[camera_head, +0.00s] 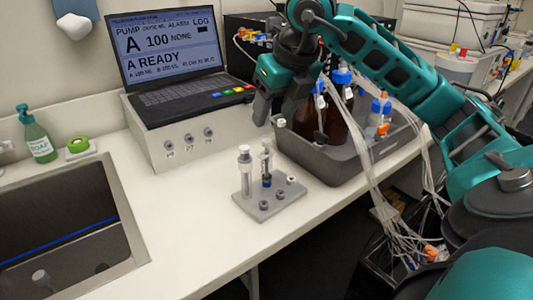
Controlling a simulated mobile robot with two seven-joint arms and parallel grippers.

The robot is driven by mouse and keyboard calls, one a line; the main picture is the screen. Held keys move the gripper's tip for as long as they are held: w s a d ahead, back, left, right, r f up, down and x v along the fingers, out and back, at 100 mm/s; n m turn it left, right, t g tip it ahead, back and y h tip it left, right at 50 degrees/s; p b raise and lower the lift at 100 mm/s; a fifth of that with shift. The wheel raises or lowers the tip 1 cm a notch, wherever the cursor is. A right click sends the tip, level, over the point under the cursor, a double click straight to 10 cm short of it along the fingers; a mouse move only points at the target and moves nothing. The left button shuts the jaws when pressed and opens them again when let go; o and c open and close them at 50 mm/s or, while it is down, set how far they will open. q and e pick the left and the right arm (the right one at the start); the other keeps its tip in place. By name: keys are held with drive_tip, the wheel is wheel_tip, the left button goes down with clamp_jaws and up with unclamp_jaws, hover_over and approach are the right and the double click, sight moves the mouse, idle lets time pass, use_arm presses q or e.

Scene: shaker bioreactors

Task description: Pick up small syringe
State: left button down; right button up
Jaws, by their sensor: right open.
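A grey holder plate (259,212) stands on the white bench in front of the grey tray. Two upright syringes stand in it. The thinner one, which looks like the small syringe (266,165), is on the right and has a dark blue part low down. A wider, clear one (245,172) with a white top stands just left of it. My right gripper (276,119) is open and points down, above and behind the syringes, near the left end of the tray. It touches neither syringe. My left gripper is not in view.
The grey tray (336,170) holds brown bottles (335,125) and a clear bottle with tubing. A pump unit with a screen (170,52) stands behind on the left. A sink (65,235) is at the left. The bench front left of the holder is clear.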

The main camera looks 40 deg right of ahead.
sight(268, 141)
drive_tip(key=x, duration=0.5)
drive_tip(key=d+x, duration=0.1)
drive_tip(key=x, duration=0.1)
drive_tip(key=shift+w+b, duration=0.3)
drive_tip(key=shift+b, duration=0.1)
drive_tip(key=shift+s+x, duration=0.2)
drive_tip(key=shift+x, duration=2.65)
drive_tip(key=shift+d, duration=0.15)
drive_tip(key=c, duration=0.8)
